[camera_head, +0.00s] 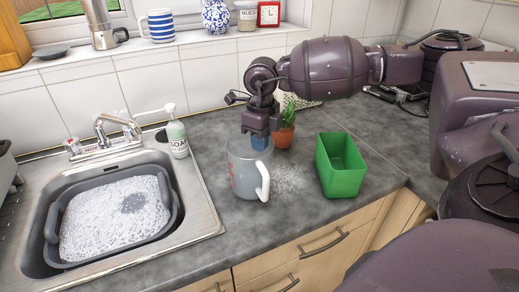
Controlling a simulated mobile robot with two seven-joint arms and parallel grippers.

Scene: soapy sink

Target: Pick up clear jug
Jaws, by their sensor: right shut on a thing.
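The clear jug (241,178) is upright at the middle of the counter, right of the sink, with red markings on its side and a white handle turned to the front right. My right gripper (261,141) comes down from above and is shut on the jug's rim at the back right, with its blue fingertips at the rim. The parts of the fingers inside the jug are hard to make out. I cannot tell whether the jug's base is touching the counter. My left gripper is not in view.
A green open box (341,166) stands right of the jug. A potted plant (284,132) is close behind it. The sink (190,215) with a grey tub of suds (110,212) and a soap bottle (177,138) are left. The front counter strip is clear.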

